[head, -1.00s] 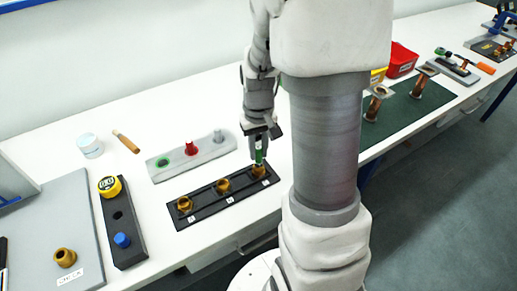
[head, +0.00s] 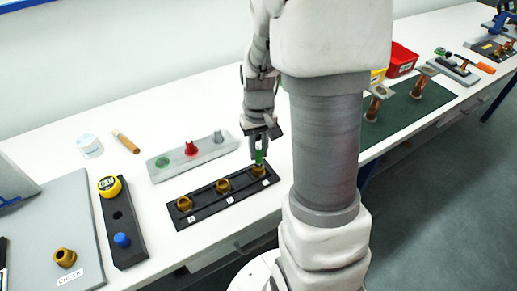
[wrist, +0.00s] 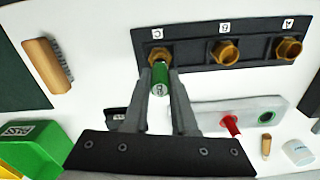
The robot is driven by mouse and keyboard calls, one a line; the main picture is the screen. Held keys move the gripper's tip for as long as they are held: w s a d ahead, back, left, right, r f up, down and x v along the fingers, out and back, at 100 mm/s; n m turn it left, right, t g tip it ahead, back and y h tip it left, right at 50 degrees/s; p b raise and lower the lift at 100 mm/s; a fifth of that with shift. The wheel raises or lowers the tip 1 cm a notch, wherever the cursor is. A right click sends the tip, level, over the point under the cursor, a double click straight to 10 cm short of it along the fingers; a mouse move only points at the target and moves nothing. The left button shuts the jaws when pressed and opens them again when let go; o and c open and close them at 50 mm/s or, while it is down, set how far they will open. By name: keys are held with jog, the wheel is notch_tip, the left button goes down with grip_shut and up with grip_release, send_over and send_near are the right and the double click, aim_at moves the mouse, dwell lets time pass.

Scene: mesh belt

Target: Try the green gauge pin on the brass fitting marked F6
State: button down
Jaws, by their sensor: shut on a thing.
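My gripper (head: 258,156) is shut on the green gauge pin (head: 259,157), which points down at the right-hand brass fitting (head: 258,171) of the black rack (head: 205,207). In the wrist view the green pin (wrist: 160,82) is between the fingers, its far end overlapping the fitting (wrist: 158,58) beside tag C (wrist: 157,33). I cannot tell whether its tip is inside the bore. Fittings B (wrist: 228,50) and A (wrist: 287,47) sit in the same rack. I read no F6 mark on any fitting.
Behind the rack, a grey gauge stand (head: 207,153) holds a red gauge (head: 191,149) and a grey one (head: 218,137); its green-ringed place (head: 163,163) is empty. Left are a black strip (head: 128,250) and a CHECK plate (head: 90,265) with another brass fitting (head: 65,257).

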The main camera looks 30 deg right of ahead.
jog(key=shift+f+b, duration=0.6)
jog(key=shift+f, duration=0.15)
jog(key=shift+r, duration=0.2)
dwell(0.6)
jog(key=shift+r+p, duration=0.55)
jog(key=shift+p, duration=0.05)
jog(key=shift+r+p, duration=2.4)
jog(key=shift+r, duration=0.65)
